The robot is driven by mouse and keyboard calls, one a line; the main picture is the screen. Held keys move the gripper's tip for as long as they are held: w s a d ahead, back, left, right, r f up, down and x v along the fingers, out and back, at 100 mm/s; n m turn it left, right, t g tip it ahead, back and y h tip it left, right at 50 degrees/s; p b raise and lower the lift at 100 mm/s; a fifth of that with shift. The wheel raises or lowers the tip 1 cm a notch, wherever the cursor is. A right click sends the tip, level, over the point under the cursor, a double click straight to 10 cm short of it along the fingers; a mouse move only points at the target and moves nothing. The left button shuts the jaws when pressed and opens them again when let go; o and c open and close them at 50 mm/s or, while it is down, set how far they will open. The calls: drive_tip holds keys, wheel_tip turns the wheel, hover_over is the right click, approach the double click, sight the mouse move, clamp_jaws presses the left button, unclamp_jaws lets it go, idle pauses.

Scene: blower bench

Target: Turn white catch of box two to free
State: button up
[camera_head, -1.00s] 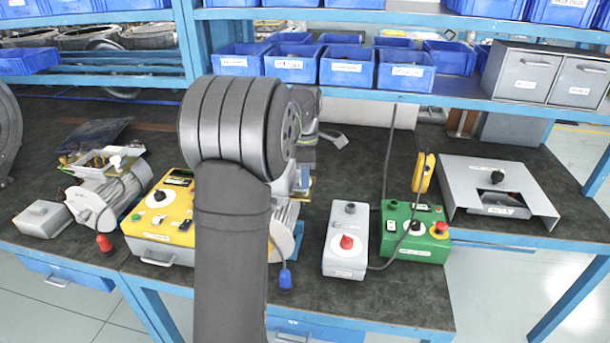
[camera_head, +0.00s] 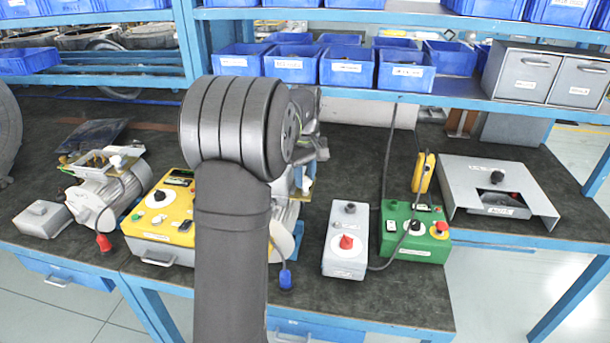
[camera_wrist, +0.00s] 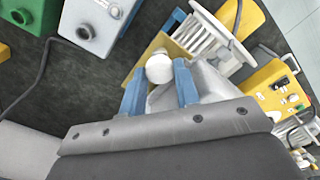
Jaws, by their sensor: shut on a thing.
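In the wrist view, the blue fingers of my gripper (camera_wrist: 159,78) stand on either side of a round white knob, the white catch (camera_wrist: 159,64). They are shut on it. A tan plate (camera_wrist: 182,49) and a grey housing lie around the catch, and the ribbed motor body (camera_wrist: 211,42) is beyond. In the head view, my arm hides most of this middle motor (camera_head: 286,215) and its box, and the fingers cannot be made out. The catch's exact angle is not clear.
A similar motor (camera_head: 98,200) with a white knob stands at left. A yellow control box (camera_head: 158,222) is beside my arm. A grey box (camera_head: 345,250), a green box (camera_head: 395,245) and a grey metal cover (camera_head: 460,180) are to the right. Shelves with blue bins (camera_head: 347,68) are behind.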

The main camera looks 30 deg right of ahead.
drive_tip(key=m, duration=0.3)
drive_tip(key=shift+m, duration=2.1)
drive_tip(key=o, duration=1)
